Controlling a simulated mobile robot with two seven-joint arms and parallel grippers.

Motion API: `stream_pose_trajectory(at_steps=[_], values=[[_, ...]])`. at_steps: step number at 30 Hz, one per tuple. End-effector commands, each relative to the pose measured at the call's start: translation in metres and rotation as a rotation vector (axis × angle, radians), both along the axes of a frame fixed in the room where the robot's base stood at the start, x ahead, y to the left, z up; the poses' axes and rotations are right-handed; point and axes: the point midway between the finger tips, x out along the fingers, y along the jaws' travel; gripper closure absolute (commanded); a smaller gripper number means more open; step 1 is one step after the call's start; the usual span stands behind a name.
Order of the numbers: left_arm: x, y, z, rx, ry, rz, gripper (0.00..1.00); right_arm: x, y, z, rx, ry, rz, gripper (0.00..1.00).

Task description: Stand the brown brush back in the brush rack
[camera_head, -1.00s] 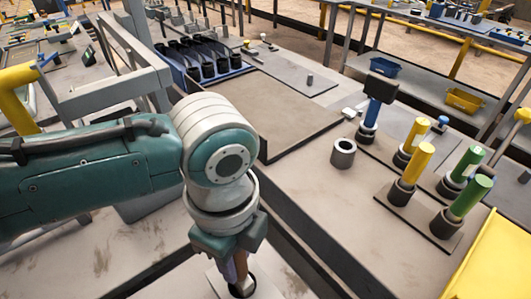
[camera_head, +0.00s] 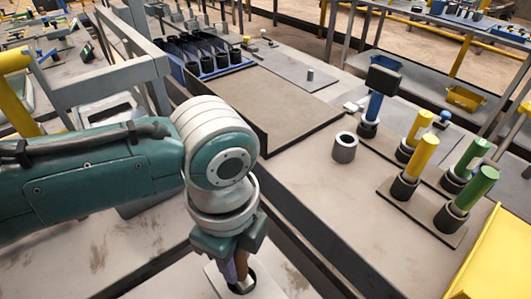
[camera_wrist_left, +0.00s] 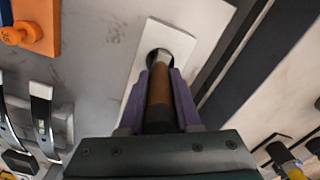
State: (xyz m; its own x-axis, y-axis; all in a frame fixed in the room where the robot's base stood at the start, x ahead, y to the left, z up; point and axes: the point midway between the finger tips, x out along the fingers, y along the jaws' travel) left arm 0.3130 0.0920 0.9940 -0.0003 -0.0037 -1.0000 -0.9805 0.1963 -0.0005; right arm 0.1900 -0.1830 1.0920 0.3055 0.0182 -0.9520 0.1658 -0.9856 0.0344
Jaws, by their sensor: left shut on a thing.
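My left gripper (camera_head: 236,274) is shut on the brown brush (camera_head: 243,264), and its purple fingers lie on both sides of the handle in the left wrist view (camera_wrist_left: 158,92). The brush (camera_wrist_left: 159,88) points its pale end at the round dark hole of the brush rack, a pale plate (camera_wrist_left: 187,42). In the head view the rack (camera_head: 216,281) shows at the bottom edge, with the brush's lower end at the dark ring. I cannot tell how deep that end sits in the hole. My right gripper is not in view.
A grey ring (camera_head: 344,148) stands alone on the bench. Yellow (camera_head: 424,155) and green cylinders (camera_head: 481,186) stand in dark holders at the right, beside a blue-handled tool (camera_head: 375,107). A blue rack of dark items (camera_head: 207,62) is at the back. An orange block (camera_wrist_left: 38,25) lies left of the rack.

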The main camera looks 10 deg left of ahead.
Motion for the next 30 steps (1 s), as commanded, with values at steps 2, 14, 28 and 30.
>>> stream_pose_trajectory(at_steps=[2, 14, 28, 30], values=[[0.0000, -0.0002, -0.0025, 0.000, 0.000, 0.000, 1.00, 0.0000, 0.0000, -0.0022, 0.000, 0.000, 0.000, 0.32], [-0.0001, 0.0000, -0.0093, 0.000, 0.000, 0.000, 0.66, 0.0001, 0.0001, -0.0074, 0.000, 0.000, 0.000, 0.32], [-0.0001, 0.0001, -0.0088, 0.000, 0.000, 0.000, 0.33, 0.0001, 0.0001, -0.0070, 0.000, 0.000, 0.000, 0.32], [-0.0002, 0.0002, -0.0089, 0.000, 0.001, 0.000, 0.25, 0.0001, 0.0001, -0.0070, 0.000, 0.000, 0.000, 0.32]])
